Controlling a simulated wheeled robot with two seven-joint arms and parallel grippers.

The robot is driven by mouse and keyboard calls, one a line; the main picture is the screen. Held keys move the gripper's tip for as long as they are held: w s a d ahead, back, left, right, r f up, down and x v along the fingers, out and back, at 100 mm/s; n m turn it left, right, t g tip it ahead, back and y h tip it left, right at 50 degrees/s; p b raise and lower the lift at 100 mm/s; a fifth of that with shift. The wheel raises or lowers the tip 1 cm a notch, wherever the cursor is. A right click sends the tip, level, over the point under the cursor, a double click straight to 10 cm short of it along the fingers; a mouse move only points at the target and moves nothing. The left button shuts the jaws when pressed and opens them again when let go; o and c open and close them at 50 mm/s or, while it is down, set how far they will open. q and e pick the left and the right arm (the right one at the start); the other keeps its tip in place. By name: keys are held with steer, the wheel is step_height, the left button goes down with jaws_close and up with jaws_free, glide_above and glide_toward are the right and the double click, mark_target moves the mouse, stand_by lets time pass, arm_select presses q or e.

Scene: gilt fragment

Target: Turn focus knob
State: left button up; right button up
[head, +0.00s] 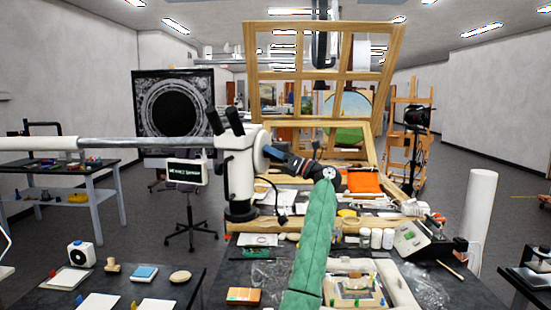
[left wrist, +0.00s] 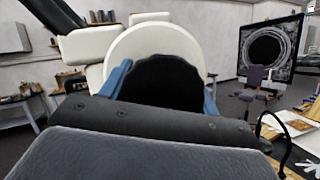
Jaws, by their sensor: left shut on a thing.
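The microscope (head: 238,168) has a white body and black eyepieces (head: 226,120) tilted up. It hangs on a horizontal boom from the left. My left gripper (head: 271,154) is at its right side, with the arm in a green sleeve. In the left wrist view, the blue fingers of my left gripper (left wrist: 165,88) are shut on either side of the round black focus knob (left wrist: 165,75). The knob sits before a large white disc on the body. Its lower part is hidden by the gripper's dark housing. My right gripper is not in view.
A wooden frame (head: 250,75) stands behind the microscope. The dark worktable (head: 245,272) below holds an orange cloth (head: 363,181), white jars (head: 376,238) and a small framed piece (head: 352,291). A white roll (head: 481,205) stands at right. The worktable is crowded around my arm.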

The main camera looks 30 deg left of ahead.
arm_select(q)
steer(key=shift+m+t, duration=0.7)
steer(key=shift+m, duration=0.9)
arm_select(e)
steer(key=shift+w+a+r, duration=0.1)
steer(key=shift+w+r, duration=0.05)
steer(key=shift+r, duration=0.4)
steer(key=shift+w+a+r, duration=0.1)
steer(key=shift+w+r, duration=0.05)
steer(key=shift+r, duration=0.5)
arm_select(q)
steer(key=o, duration=1)
steer(key=shift+d+f+b, duration=0.1)
steer(key=shift+d+b, duration=0.05)
steer(key=shift+b, duration=0.15)
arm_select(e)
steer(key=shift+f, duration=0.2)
arm_select(q)
steer(key=shift+w+d+f, duration=0.1)
steer(key=shift+d+f, duration=0.05)
steer(key=shift+d, duration=0.05)
steer(key=shift+b+v, duration=1.6)
steer(key=shift+v, duration=1.95)
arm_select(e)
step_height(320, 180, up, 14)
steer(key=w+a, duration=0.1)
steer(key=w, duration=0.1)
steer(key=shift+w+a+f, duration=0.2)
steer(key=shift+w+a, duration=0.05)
